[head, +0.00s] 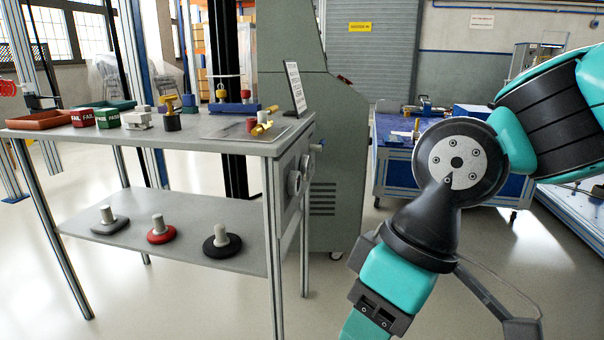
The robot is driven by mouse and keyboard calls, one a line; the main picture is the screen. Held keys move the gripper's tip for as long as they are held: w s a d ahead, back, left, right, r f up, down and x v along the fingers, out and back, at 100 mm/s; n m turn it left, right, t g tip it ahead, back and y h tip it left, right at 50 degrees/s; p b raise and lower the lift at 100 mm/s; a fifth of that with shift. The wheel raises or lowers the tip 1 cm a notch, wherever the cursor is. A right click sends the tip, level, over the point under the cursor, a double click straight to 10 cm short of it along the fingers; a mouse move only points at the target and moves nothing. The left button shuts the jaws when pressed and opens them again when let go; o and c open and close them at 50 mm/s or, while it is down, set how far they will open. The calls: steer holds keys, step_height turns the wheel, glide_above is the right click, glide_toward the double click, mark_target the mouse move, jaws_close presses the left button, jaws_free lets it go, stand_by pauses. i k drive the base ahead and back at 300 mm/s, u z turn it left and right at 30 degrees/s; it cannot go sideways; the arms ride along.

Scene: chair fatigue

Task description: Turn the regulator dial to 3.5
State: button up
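Two round grey fittings are on the right end of the steel workbench (200,143), below its top edge. The nearer one is a round grey knob or gauge (294,183); the farther one (305,165) is close behind it. I see both nearly edge-on, so I cannot tell which is the regulator dial, and no scale or pointer reading is legible. My arm hangs at the right, apart from the bench. My gripper is below the picture's lower edge and out of view.
The bench top holds red and green FAIL and PASS blocks (95,118), trays, brass parts (262,128) and a sign (295,88). Several handled discs (221,243) stand on the lower shelf. A grey-green cabinet (340,150) is behind. Floor between bench and arm is clear.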

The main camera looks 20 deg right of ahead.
mark_target(293, 180)
steer(key=k, duration=1.2)
steer(key=z, duration=0.6)
steer(key=i, duration=0.45)
steer(key=z, duration=0.5)
steer(key=i, duration=1.55)
steer(key=u, duration=0.85)
